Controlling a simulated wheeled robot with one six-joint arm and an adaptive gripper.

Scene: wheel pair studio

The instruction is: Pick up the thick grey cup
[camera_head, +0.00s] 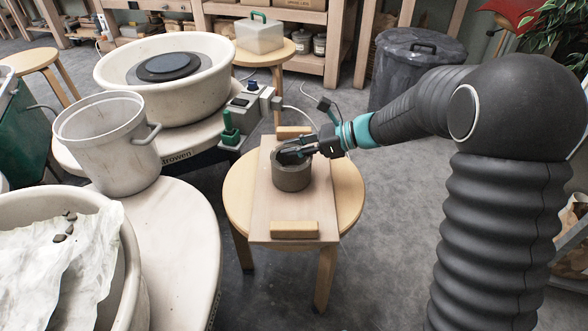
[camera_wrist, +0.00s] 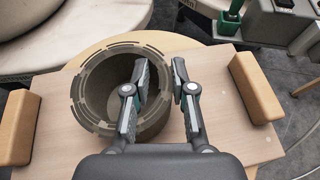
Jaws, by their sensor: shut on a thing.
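The thick grey cup (camera_head: 291,178) stands upright on a wooden board (camera_head: 262,215) on a round stool (camera_head: 349,197). The cup also shows in the wrist view (camera_wrist: 92,100), open at the top with a notched, thick rim. My gripper (camera_wrist: 160,80) reaches over the rim from the right side in the head view. One finger is inside the cup and the other outside, shut on the cup's wall. The gripper also shows in the head view (camera_head: 287,151), where the fingertips partly cover the cup's opening. The cup's base appears to rest on the board.
Wooden blocks lie at the board's near end (camera_head: 294,229) and far end (camera_head: 294,132). A potter's wheel (camera_head: 165,68) and a grey bucket (camera_head: 104,146) stand to the left. A dark bin (camera_head: 412,65) is behind. Floor right of the stool is clear.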

